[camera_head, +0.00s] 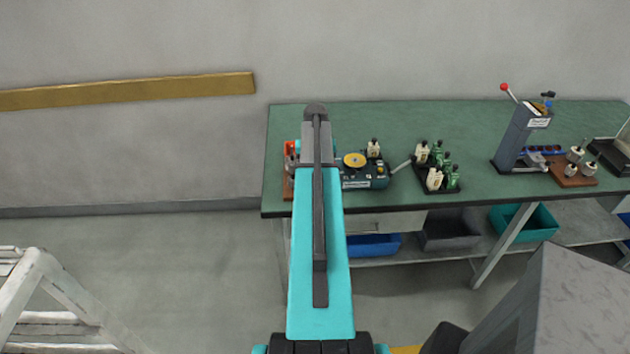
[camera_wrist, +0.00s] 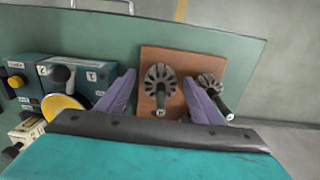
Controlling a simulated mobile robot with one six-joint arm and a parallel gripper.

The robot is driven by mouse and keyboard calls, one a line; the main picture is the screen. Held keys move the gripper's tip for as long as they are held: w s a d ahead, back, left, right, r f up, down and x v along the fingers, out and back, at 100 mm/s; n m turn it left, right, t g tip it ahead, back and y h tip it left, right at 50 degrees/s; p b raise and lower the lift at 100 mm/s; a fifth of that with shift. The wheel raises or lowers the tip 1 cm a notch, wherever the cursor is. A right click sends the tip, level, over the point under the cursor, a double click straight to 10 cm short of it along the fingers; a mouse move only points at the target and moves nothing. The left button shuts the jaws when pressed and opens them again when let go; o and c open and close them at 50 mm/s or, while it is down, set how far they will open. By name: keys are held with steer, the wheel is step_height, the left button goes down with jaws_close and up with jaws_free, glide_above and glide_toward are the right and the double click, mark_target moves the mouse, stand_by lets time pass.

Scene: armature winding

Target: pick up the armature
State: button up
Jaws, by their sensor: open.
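In the wrist view, an armature (camera_wrist: 159,76) with a slotted dark and light core and a shaft stands on a brown board (camera_wrist: 179,58). A second armature (camera_wrist: 213,86) is at the board's right, partly behind the right finger. My gripper (camera_wrist: 160,82) is open, its two purple fingers on either side of the first armature in the picture. I cannot tell how far above it they are, and I see no contact. In the head view my arm hides the gripper and most of this board (camera_head: 288,188).
Left of the board is a teal winding machine (camera_wrist: 75,75) with a yellow disc, also in the head view (camera_head: 367,183). Further right on the green bench (camera_head: 450,115) are a black rack (camera_head: 437,187) of bottle-like parts and a lever press (camera_head: 520,135). The bench edge runs close beside the board.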

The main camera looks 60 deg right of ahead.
steer(key=c, duration=1.3)
steer(key=shift+r, duration=0.25)
steer(key=shift+r+b, duration=0.95)
steer(key=shift+r, duration=0.55)
steer(key=shift+s+a+r+b, duration=0.25)
steer(key=shift+s+a+b, duration=0.45)
steer(key=shift+s+a, duration=1.2)
steer(key=shift+s+a+r+b, duration=0.3)
steer(key=shift+s+a+b, duration=0.35)
steer(key=shift+s+a, duration=1.2)
steer(key=shift+s+a+r+b, duration=0.25)
steer(key=shift+s+a+b, duration=0.65)
steer(key=shift+a, duration=1.75)
steer(key=shift+s, duration=0.15)
